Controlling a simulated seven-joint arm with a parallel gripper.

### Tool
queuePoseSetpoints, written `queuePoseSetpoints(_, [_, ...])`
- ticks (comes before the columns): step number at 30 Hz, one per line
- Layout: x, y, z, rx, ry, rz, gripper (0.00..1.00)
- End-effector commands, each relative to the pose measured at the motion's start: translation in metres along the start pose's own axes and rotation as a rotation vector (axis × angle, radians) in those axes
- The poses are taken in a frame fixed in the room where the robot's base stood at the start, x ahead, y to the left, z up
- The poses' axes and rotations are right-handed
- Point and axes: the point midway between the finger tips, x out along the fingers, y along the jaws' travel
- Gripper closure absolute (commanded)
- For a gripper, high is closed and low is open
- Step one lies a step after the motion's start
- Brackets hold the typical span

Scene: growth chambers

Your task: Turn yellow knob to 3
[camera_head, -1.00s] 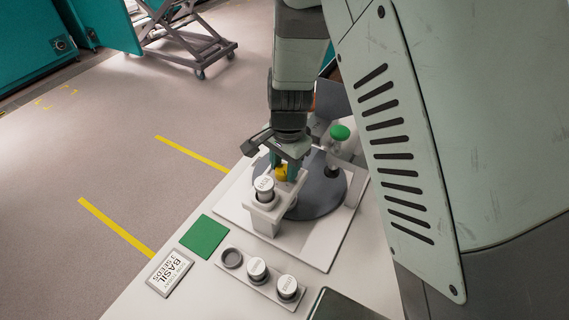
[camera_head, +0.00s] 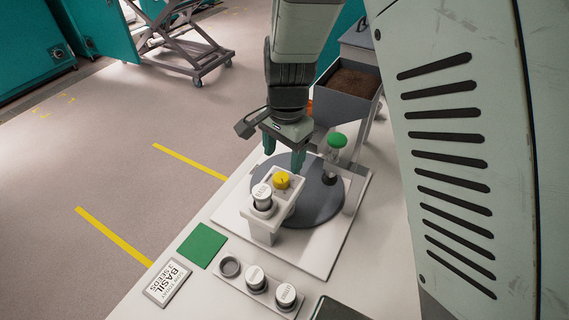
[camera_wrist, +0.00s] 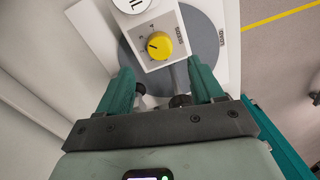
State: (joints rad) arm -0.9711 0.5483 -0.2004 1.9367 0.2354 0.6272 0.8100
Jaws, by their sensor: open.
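The yellow knob (camera_head: 282,180) sits on top of a white block (camera_head: 266,226), behind a white-lidded jar (camera_head: 262,196).
A dark round turntable (camera_head: 318,200) lies under the block on a white base. A green square (camera_head: 203,244), a basil seeds card (camera_head: 168,282) and a rack with two jars (camera_head: 255,279) lie in front. A soil bin (camera_head: 352,85) stands behind.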

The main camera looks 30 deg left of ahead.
Motion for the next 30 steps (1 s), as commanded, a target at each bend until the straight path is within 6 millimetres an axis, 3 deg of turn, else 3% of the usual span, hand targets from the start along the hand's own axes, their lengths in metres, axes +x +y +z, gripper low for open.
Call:
queuePoseSetpoints(3, [-0.022,-0.001,0.0,0.0,0.002,-0.003,0.33])
queuePoseSetpoints(7, [-0.036,-0.001,0.0,0.0,0.001,-0.002,0.33])
queuePoseSetpoints(22, [-0.051,0.006,-0.005,0.0,0.003,-0.01,0.33])
queuePoseSetpoints(26, [-0.087,0.035,-0.022,-0.011,0.021,-0.053,0.33])
queuePoseSetpoints(30, [-0.144,0.094,-0.04,-0.046,0.073,-0.112,0.33])
